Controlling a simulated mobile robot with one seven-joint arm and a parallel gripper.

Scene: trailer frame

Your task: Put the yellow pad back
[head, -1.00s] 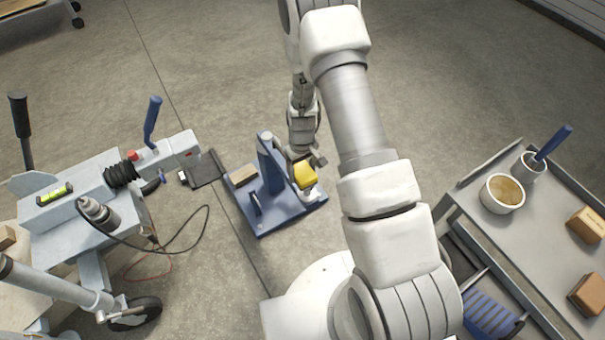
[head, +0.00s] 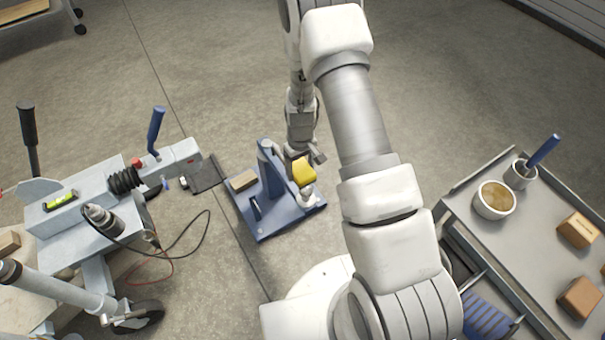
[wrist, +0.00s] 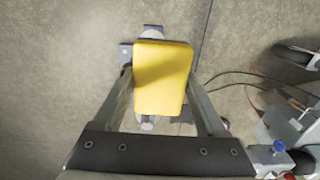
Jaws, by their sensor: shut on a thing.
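The yellow pad (head: 303,172) is a small rounded block held at the end of my arm. My gripper (head: 305,162) is shut on it; in the wrist view the yellow pad (wrist: 162,78) sits between the two fingers. In the head view the pad shows over the right part of a blue stand (head: 272,214) on the floor. The wrist view shows parts of the stand behind the pad. A grey-white post (head: 307,192) shows just below the pad; I cannot tell whether they touch.
A tan block (head: 243,180) lies on the stand's left part. The trailer coupling (head: 120,180) with cables and a wheel is at left. A grey cart (head: 530,240) with a bowl (head: 494,200), a cup and brown boxes is at right. Floor behind the stand is clear.

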